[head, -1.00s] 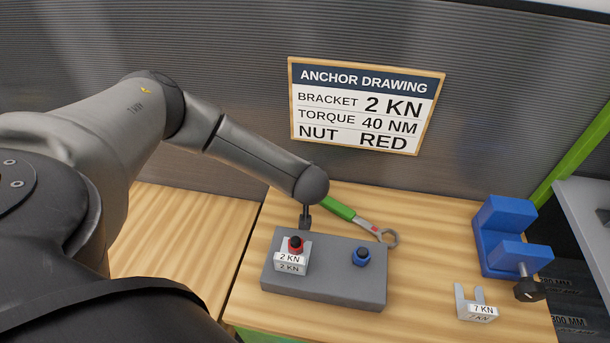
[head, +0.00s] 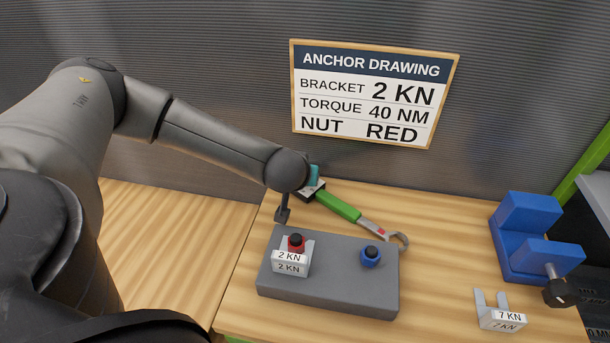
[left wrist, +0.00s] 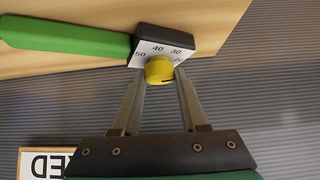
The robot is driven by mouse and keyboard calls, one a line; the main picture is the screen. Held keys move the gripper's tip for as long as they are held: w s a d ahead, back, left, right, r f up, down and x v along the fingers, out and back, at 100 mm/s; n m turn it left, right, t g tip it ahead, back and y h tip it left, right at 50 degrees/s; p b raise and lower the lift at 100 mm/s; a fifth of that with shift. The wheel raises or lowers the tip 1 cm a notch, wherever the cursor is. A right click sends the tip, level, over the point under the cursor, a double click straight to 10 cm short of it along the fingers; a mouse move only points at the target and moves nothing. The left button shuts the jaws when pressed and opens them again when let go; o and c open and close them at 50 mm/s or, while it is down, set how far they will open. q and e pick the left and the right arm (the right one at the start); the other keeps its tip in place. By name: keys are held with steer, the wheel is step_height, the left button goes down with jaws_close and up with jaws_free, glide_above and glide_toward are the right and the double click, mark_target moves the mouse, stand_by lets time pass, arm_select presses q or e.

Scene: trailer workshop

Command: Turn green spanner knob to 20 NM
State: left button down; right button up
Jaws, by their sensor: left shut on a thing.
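The green spanner (head: 338,206) lies on the bench behind the grey block, its open-jaw head towards the right. Its dial box (head: 312,190) is at the left end, partly hidden by my left arm. In the left wrist view the white dial face (left wrist: 147,58) shows 50, 40, 30 and a partly covered 20. A yellow knob (left wrist: 159,69) sits on this dial, with a dark mark near its lower right edge. I cannot read its setting surely. My left gripper (left wrist: 161,78) is shut on the knob. My right gripper is not in view.
The grey block (head: 330,290) carries a 2 KN bracket (head: 290,262) with a red nut (head: 296,243), and a blue nut (head: 371,256). A 7 KN bracket (head: 502,318) and blue vise (head: 530,240) stand right. A wall sign (head: 375,95) reads 2 KN, 40 NM, RED.

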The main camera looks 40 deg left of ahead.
arm_select(q)
steer(key=shift+s+f, duration=0.15)
stand_by(0.8)
steer(key=c, duration=0.9)
jaws_free()
steer(key=o, duration=0.5)
steer(key=p+v, duration=0.2)
steer(key=v, duration=1.3)
steer(key=shift+d+r, duration=0.15)
steer(key=shift+r, duration=0.1)
